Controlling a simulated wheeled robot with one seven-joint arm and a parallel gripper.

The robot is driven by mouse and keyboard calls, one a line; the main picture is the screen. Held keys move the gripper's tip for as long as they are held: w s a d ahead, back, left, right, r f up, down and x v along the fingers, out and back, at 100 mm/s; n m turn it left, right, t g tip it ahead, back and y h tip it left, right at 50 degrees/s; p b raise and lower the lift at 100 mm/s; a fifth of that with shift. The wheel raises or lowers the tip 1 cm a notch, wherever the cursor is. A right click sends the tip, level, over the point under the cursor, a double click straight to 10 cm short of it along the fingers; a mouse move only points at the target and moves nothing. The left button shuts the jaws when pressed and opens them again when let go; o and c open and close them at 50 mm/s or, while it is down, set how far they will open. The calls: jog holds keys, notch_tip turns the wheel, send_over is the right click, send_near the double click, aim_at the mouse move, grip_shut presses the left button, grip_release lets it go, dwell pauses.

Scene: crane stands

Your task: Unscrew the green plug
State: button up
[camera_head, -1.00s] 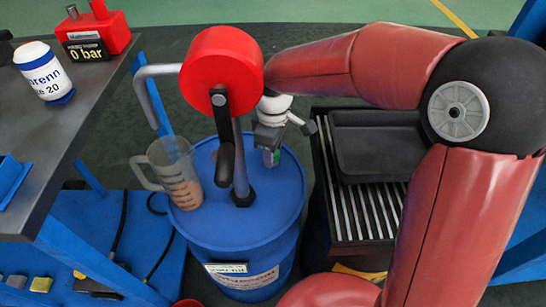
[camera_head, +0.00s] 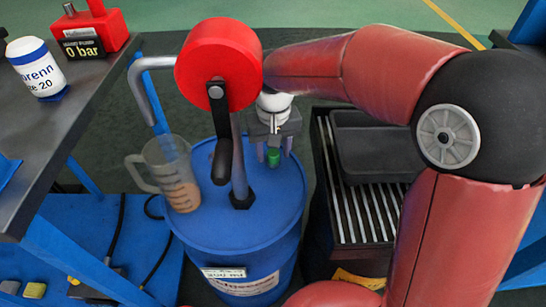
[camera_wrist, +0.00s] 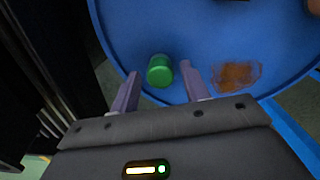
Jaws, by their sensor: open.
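The green plug (camera_wrist: 160,71) stands on the blue drum's lid (camera_wrist: 225,35), near its rim, in the wrist view. My gripper (camera_wrist: 157,92) is open, with one finger to each side of the plug in the picture. The fingers look apart from the plug; how far above the lid they are I cannot tell.
A red hand pump (camera_head: 219,65) rises from the drum, left of my gripper. A measuring jug (camera_head: 173,172) with brown liquid stands on the lid. A brown stain (camera_wrist: 237,76) lies right of the plug. A slatted stand with a black tray (camera_head: 372,147) is on the right.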

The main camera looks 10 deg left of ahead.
jog(key=m, duration=0.3)
jog(key=shift+m, duration=0.4)
jog(key=m, duration=0.3)
jog(key=shift+m+b, duration=0.3)
jog(key=shift+b, duration=0.05)
jog(key=m, duration=0.7)
jog(key=shift+c, duration=0.5)
jog(key=c, duration=0.9)
grip_shut()
jog(key=shift+r, duration=0.15)
